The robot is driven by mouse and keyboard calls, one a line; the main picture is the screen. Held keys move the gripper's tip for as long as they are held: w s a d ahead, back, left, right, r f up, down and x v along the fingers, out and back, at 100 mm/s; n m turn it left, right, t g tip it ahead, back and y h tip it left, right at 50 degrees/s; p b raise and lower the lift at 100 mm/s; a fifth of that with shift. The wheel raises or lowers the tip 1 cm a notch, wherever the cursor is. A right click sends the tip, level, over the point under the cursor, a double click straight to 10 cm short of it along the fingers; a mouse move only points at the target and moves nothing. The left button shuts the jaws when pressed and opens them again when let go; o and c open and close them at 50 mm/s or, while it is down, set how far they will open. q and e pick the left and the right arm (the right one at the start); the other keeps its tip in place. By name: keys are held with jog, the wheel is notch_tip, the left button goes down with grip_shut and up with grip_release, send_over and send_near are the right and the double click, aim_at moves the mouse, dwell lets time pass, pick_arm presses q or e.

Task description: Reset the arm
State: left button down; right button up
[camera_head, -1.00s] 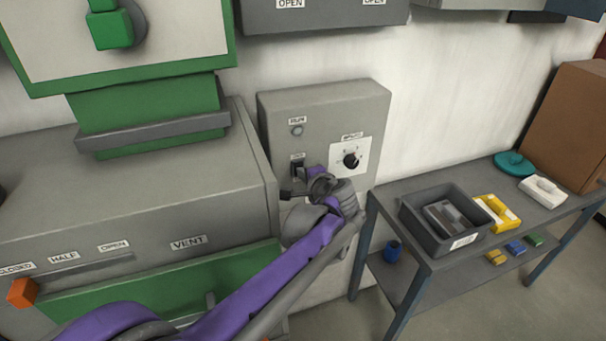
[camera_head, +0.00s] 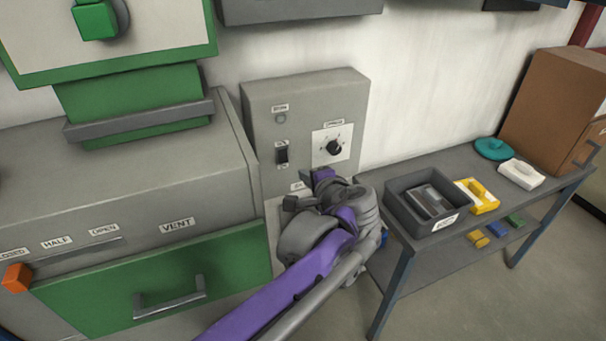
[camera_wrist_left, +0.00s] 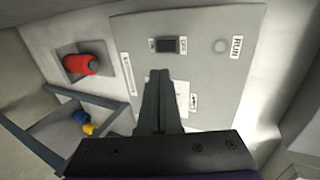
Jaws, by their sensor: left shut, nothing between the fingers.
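My left gripper (camera_head: 309,178) is in front of the lower part of the grey control panel (camera_head: 262,98), below its dial (camera_head: 334,147) and black switch (camera_head: 282,154). In the left wrist view its shut, empty fingers (camera_wrist_left: 160,78) point toward the panel and cover part of the white dial plate (camera_wrist_left: 183,97). They look apart from the black switch (camera_wrist_left: 166,45). The round RUN lamp (camera_head: 280,118) looks grey and unlit; it also shows in the wrist view (camera_wrist_left: 221,46). My arm hides the panel's lower part in the head view. My right gripper is not in view.
A red button (camera_wrist_left: 80,64) shows in the wrist view. The green-fronted VENT machine (camera_head: 165,285) stands left. On the right, a table (camera_head: 440,160) holds a dark bin (camera_head: 398,207), a yellow piece (camera_head: 484,200), a white piece (camera_head: 521,172) and a brown box (camera_head: 548,105).

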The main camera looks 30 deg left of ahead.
pick_arm(q)
jog(key=shift+a, duration=0.1)
dwell(0.3)
jog(key=s+d+f+n+g+h, duration=0.1)
jog(key=s+d+f+n+h, duration=0.35)
jog(key=s+f, duration=0.55)
jog(key=s+d+f+n+g+h, duration=0.2)
jog(key=s+d+f+n+h, duration=0.3)
jog(key=s+f, duration=0.55)
jog(key=m+t+y+b, duration=0.3)
jog(key=m+y, duration=0.6)
jog(key=y, duration=0.1)
send_near(284, 162)
jog(key=shift+m, duration=0.25)
jog(key=p+x, duration=0.1)
jog(key=x, duration=0.5)
jog(key=shift+w+a+f, duration=0.15)
jog(key=shift+a, duration=0.05)
jog(key=shift+h, duration=0.25)
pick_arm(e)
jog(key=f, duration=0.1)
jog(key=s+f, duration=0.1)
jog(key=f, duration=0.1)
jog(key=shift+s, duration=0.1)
